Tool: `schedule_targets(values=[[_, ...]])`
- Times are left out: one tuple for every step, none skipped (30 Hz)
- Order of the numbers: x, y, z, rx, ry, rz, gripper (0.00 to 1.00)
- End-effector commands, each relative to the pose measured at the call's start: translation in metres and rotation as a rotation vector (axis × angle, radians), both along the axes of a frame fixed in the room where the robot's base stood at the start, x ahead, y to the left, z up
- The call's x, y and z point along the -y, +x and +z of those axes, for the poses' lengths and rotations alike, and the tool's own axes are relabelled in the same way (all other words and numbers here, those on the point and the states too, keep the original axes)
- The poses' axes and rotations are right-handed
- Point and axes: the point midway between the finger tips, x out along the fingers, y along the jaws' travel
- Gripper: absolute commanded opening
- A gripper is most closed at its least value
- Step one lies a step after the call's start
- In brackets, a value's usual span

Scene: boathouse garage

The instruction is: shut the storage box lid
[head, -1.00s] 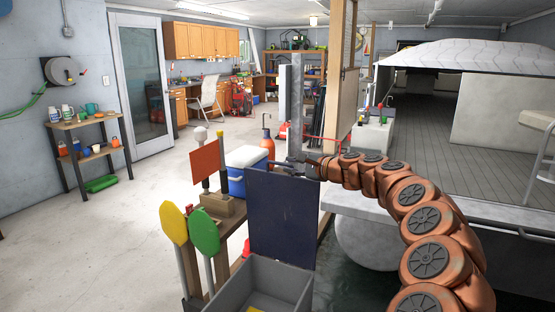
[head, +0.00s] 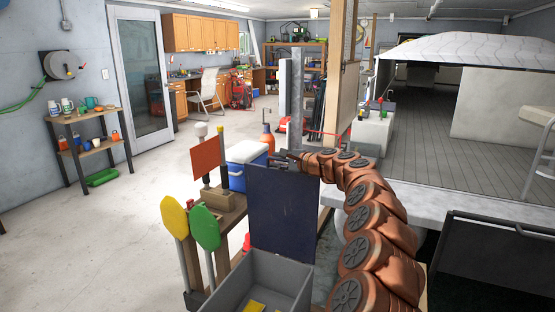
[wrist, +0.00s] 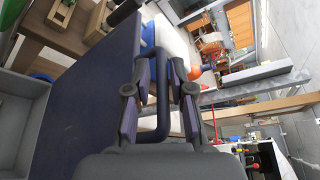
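The grey storage box (head: 298,283) stands open at the bottom of the head view. Its dark blue lid (head: 283,212) stands upright at the box's far edge; its flat face fills the left of the wrist view (wrist: 88,105). My gripper (head: 282,157) is at the lid's top edge, partly hidden behind it. Contact cannot be told. A dark blue bar shows between the fingers; whether it is gripped is unclear, but the fingers look open.
A blue and white cooler (head: 238,178) stands just behind the lid. A yellow paddle (head: 173,217) and a green paddle (head: 205,228) stand left of the box. A wooden post (head: 340,75) rises beyond my arm. The floor at left (head: 90,240) is clear.

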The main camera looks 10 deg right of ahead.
Motion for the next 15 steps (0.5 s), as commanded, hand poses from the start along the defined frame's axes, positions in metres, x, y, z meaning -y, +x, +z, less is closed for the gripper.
schedule_targets(values=[[-0.0012, 0.0019, 0.0, 0.001, -0.002, 0.0, 0.23], [-0.0017, 0.0027, 0.0001, 0.001, -0.002, 0.0, 0.23], [-0.0024, 0.0036, 0.0004, 0.002, -0.002, 0.0, 0.23], [-0.0028, 0.0041, 0.0006, 0.003, -0.002, 0.0, 0.23], [-0.0032, 0.0045, 0.0007, 0.003, -0.002, 0.0, 0.23], [-0.0035, 0.0049, 0.001, 0.004, -0.001, 0.0, 0.23], [-0.0036, 0.0052, 0.0009, 0.004, -0.001, 0.0, 0.23], [-0.0038, 0.0053, 0.0009, 0.004, -0.001, 0.0, 0.23], [-0.0039, 0.0055, 0.0009, 0.004, -0.001, 0.0, 0.23], [-0.0039, 0.0055, 0.0008, 0.004, -0.001, 0.0, 0.23], [-0.004, 0.0055, 0.0008, 0.004, -0.001, 0.0, 0.23], [-0.004, 0.0054, 0.0008, 0.004, -0.001, 0.0, 0.23], [-0.0039, 0.0054, 0.0007, 0.004, -0.001, 0.0, 0.23], [-0.0039, 0.0055, 0.0007, 0.004, -0.001, 0.0, 0.23], [-0.0038, 0.0055, 0.0006, 0.004, -0.001, 0.0, 0.23]])
